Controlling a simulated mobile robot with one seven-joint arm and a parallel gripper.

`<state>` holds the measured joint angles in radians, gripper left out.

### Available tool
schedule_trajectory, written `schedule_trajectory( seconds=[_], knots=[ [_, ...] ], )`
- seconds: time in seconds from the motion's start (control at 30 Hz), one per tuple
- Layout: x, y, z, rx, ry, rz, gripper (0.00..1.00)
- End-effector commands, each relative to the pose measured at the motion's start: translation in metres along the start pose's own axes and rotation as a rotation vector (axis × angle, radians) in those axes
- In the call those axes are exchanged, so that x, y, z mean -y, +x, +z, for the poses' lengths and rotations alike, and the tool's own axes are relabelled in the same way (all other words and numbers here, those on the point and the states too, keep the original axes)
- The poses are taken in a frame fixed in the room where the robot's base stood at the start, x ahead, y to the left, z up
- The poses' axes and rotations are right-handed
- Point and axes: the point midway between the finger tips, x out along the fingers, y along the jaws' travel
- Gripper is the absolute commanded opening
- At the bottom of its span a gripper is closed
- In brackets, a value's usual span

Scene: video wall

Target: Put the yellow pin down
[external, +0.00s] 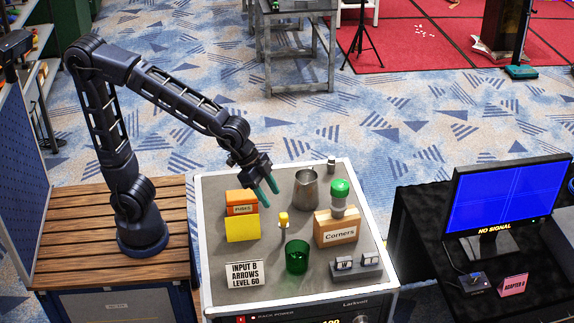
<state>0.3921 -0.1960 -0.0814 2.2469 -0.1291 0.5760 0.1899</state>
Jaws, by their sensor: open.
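The yellow pin (283,220) stands upright on the grey top of the rack cabinet (211,207), near its middle, just behind the green cup (297,257). My gripper (263,189) is open, with teal fingers pointing down. In the picture it is above and slightly left of the pin. The fingers look empty and apart from the pin.
Around the pin are an orange and yellow box (242,217), a metal pitcher (306,189), a green-lidded jar (340,196), a "Corners" box (337,228), a sign card (246,275) and a small block holder (357,266). A monitor (508,203) stands to the right.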

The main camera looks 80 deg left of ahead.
Motion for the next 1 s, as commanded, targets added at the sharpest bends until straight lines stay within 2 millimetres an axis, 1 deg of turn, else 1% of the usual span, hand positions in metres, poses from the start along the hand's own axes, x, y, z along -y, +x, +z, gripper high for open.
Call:
schedule_trajectory(
  seconds=[0.17,0.27,0.37,0.4,0.47,0.5,0.57,0.6,0.67,0.7,0.8,0.9,1.0],
  knots=[
    [0.005,-0.012,0.004,0.0,-0.01,-0.006,0.49],
    [0.018,-0.026,0.018,0.006,-0.043,-0.026,0.49],
    [0.038,-0.048,0.045,0.017,-0.096,-0.058,0.49],
    [0.047,-0.057,0.058,0.024,-0.123,-0.072,0.49],
    [0.058,-0.071,0.078,0.034,-0.162,-0.094,0.49],
    [0.064,-0.08,0.092,0.04,-0.189,-0.109,0.49],
    [0.073,-0.093,0.113,0.049,-0.23,-0.129,0.49],
    [0.078,-0.101,0.127,0.056,-0.258,-0.143,0.49],
    [0.085,-0.112,0.149,0.065,-0.3,-0.164,0.49],
    [0.088,-0.119,0.163,0.07,-0.326,-0.178,0.49],
    [0.093,-0.134,0.197,0.085,-0.393,-0.207,0.49],
    [0.096,-0.144,0.225,0.096,-0.449,-0.232,0.49],
    [0.096,-0.151,0.245,0.106,-0.488,-0.248,0.49]
  ],
)
